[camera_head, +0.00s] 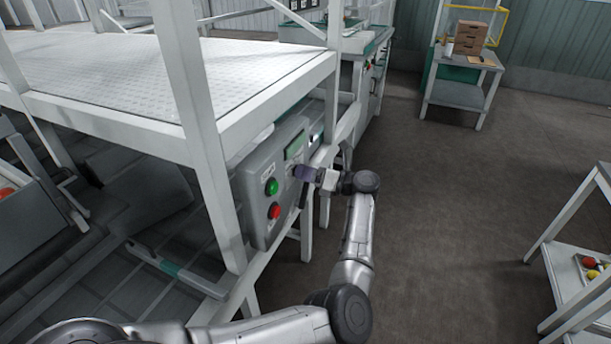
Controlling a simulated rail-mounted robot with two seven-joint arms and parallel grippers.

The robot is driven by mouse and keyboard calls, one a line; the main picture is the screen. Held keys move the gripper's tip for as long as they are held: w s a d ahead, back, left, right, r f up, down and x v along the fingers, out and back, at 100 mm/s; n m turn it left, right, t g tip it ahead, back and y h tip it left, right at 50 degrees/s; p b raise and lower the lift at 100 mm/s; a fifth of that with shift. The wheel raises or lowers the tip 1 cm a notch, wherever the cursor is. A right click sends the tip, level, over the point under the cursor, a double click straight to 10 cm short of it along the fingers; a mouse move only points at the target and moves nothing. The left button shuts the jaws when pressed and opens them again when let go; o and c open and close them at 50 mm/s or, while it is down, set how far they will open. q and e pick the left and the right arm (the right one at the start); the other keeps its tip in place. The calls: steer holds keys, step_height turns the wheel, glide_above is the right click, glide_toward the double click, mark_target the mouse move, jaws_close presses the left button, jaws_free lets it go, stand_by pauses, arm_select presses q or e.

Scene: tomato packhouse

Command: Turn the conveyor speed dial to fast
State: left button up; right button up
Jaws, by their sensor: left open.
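The grey control panel (257,217) hangs on the conveyor frame, left of the picture's middle. It has a green button (271,187), a red button (274,211) below it and a greenish display (295,147) at its top right. My left gripper (302,186) is at the right side of the panel face, pointing left towards it, with its jaws open. I cannot make out the speed dial; the gripper covers that part of the panel. Whether the fingertips touch anything is too small to tell. My right gripper is not in view.
A white raised platform (130,75) with posts stands above and left of the panel. A side table (464,93) with brown boxes (470,38) is at the back right. A white shelf rack (566,285) stands at the right edge. The floor between is clear.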

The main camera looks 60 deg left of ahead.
arm_select(q)
steer(key=shift+s+a, duration=0.2)
steer(key=shift+a, duration=0.1)
steer(key=shift+c, duration=0.5)
steer(key=c, duration=0.8)
steer(key=shift+m+p, duration=7.05)
steer(key=shift+m, duration=2.85)
steer(key=o, duration=0.9)
